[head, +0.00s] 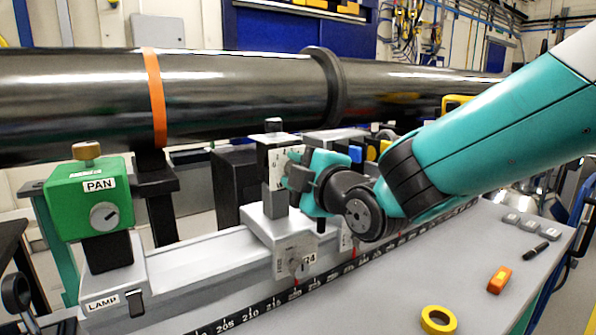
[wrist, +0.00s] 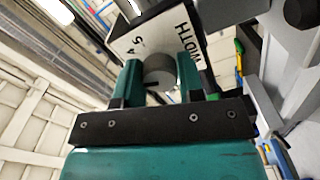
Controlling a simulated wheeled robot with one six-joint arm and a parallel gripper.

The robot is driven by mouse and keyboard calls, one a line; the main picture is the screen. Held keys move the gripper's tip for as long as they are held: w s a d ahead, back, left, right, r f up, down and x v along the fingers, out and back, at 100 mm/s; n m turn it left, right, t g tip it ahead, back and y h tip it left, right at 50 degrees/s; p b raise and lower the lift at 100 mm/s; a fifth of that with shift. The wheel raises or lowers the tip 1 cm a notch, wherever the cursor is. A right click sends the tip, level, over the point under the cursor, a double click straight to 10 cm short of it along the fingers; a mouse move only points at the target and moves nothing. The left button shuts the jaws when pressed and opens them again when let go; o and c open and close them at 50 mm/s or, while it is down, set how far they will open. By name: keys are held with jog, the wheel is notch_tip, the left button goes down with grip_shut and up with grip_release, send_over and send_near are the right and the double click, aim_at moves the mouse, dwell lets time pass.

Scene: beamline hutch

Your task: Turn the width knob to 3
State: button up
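The width knob (wrist: 158,70) is a grey round knob on a white plate (wrist: 140,42) lettered WIDTH, with the figures 4 and 5 showing on the plate's left part in the wrist view. My gripper (wrist: 158,82) has one teal finger on each side of the knob, and both appear to touch it. The knob's pointer mark and the other figures cannot be made out there. In the head view my gripper (head: 296,172) is at the white dial plate (head: 277,168) of the post-mounted unit, and it hides the knob.
The unit stands on a grey carrier (head: 275,228) on the scaled rail (head: 190,285). The green PAN lamp box (head: 90,200) is at left. A dark beam pipe (head: 230,95) runs behind. Yellow tape (head: 438,320) and an orange item (head: 499,279) lie on the bench.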

jog(key=o, duration=0.3)
jog(key=shift+o, duration=0.2)
jog(key=shift+s+d, duration=0.1)
jog(key=shift+s, duration=0.05)
jog(key=b+v, duration=0.6)
jog(key=v, duration=1.1)
jog(key=shift+d, duration=0.1)
